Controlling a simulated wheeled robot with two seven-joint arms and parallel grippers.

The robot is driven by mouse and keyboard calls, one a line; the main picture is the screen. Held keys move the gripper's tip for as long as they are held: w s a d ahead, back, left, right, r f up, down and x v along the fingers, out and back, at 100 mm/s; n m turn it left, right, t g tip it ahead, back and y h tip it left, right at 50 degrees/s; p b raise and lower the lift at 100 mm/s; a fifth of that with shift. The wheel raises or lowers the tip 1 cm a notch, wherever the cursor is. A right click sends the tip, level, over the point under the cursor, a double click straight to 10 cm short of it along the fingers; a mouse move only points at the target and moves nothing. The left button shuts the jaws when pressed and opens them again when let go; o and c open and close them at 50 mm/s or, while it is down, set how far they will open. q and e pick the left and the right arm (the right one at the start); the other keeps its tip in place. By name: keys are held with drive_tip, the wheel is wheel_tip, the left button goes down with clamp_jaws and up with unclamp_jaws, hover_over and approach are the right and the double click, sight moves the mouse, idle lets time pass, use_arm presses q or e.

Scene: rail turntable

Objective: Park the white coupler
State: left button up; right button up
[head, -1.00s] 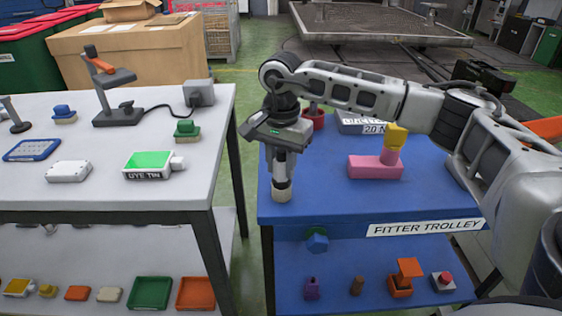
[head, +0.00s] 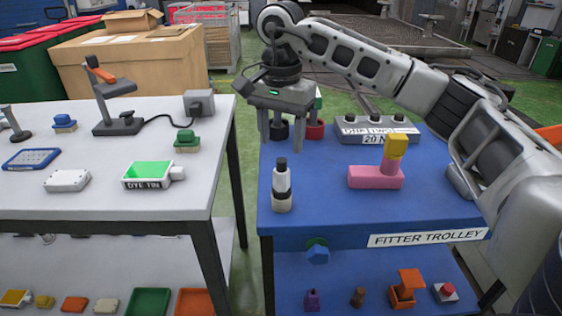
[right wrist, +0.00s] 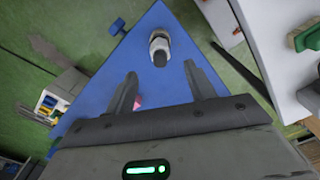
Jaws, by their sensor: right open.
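A white upright cylinder with a grey band and a dark top (head: 282,190), which looks like the white coupler, stands near the left front of the blue trolley top (head: 335,215). It also shows in the right wrist view (right wrist: 160,47), just beyond the fingertips. I cannot tell whether it sits on a peg. My right gripper (head: 281,137) is open and empty, above and behind the cylinder, apart from it. The right wrist view shows its two spread fingers (right wrist: 160,80) with nothing between them. My left gripper is out of view.
A pink block with a yellow top (head: 376,177) stands right of the cylinder. A grey block (head: 375,132) with a label, a red cup (head: 315,129) and a dark round piece stand behind. A white table (head: 75,210) is left, across a gap. Blue trolley top is clear in front.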

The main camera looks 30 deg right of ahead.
wheel_tip(320, 180, up, 7)
drive_tip(key=shift+f, duration=0.15)
idle(1.2)
